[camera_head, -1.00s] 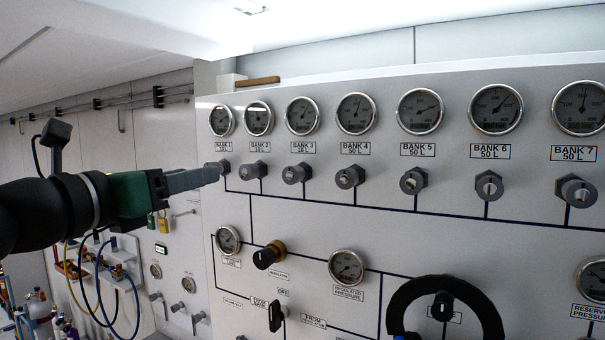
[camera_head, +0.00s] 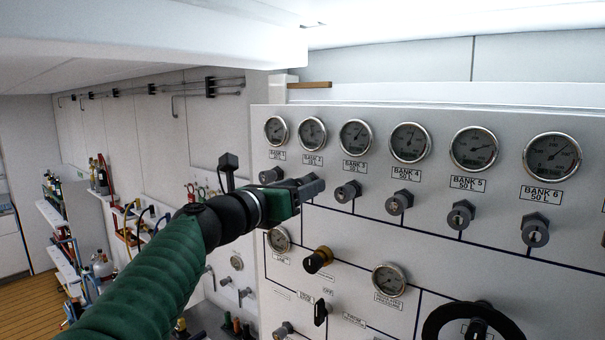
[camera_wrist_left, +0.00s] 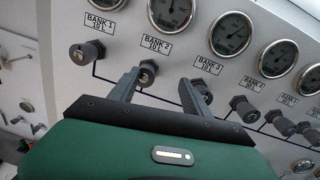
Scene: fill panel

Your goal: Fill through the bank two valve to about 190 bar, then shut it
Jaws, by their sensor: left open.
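The bank two valve knob (camera_wrist_left: 148,72) is a dark round knob on the white panel, below its label, in the left wrist view. My left gripper (camera_wrist_left: 158,87) is open and empty, its fingers pointing at the panel; the knob shows between them, nearer the left finger. Contact cannot be told. In the head view my left gripper (camera_head: 312,186) covers this knob. The bank two gauge (camera_head: 312,133) is above it, with its needle too small to read; it also shows partly in the left wrist view (camera_wrist_left: 170,14). My right gripper is not in view.
The bank one knob (camera_head: 270,175) and bank three knob (camera_head: 347,191) sit close on either side. More gauges and knobs continue right. Below are a black-and-brass regulator knob (camera_head: 318,260) and a large black ring (camera_head: 435,325). Shelves with bottles stand at the left.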

